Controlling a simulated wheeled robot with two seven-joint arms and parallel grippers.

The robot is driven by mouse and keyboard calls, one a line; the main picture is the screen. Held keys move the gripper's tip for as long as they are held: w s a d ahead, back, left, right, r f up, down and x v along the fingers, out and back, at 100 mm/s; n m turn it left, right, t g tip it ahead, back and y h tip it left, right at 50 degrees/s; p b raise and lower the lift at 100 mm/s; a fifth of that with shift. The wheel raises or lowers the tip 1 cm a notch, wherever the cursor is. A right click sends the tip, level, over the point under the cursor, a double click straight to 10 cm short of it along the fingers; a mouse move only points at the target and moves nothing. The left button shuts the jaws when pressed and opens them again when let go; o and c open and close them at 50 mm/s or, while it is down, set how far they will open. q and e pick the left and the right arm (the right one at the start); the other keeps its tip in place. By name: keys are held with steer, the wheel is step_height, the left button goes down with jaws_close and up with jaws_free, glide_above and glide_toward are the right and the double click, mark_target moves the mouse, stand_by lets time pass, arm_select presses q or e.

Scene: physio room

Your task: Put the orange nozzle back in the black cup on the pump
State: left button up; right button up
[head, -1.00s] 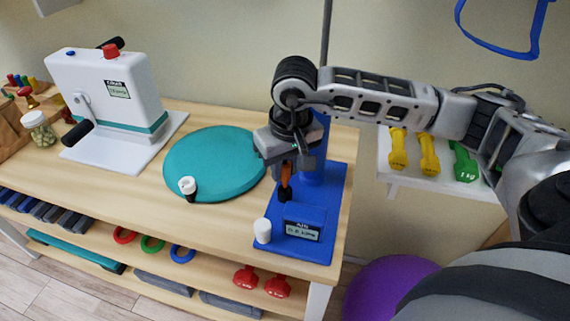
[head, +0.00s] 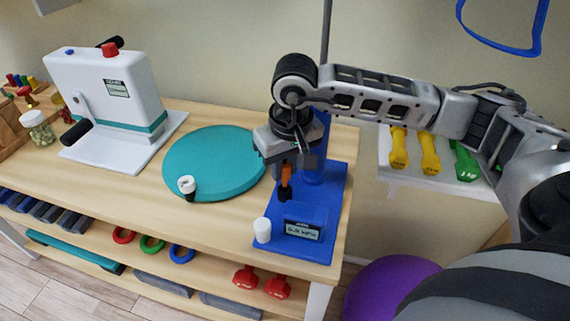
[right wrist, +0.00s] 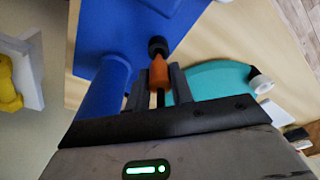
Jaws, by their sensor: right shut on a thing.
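The orange nozzle (head: 286,171) is held upright between the fingers of my right gripper (head: 288,162). It also shows in the right wrist view (right wrist: 159,70), between the two fingertips (right wrist: 158,86). The black cup (head: 285,193) stands on the blue pump (head: 325,215), directly below the nozzle. In the right wrist view the nozzle's narrow end meets the cup (right wrist: 158,46), in line with it. I cannot tell how far it sits inside. The pump's base also shows there (right wrist: 105,25). My left gripper is not in view.
A teal disc (head: 215,160) with a small white-and-black item (head: 187,187) lies left. The pump's blue column (right wrist: 103,90) rises close to my gripper.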

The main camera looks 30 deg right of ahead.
steer(key=shift+f+b, duration=1.1)
stand_by(0.3)
steer(key=shift+f, duration=0.2)
steer(key=shift+f+b, duration=0.15)
steer(key=shift+b, duration=0.3)
steer(key=o, duration=1)
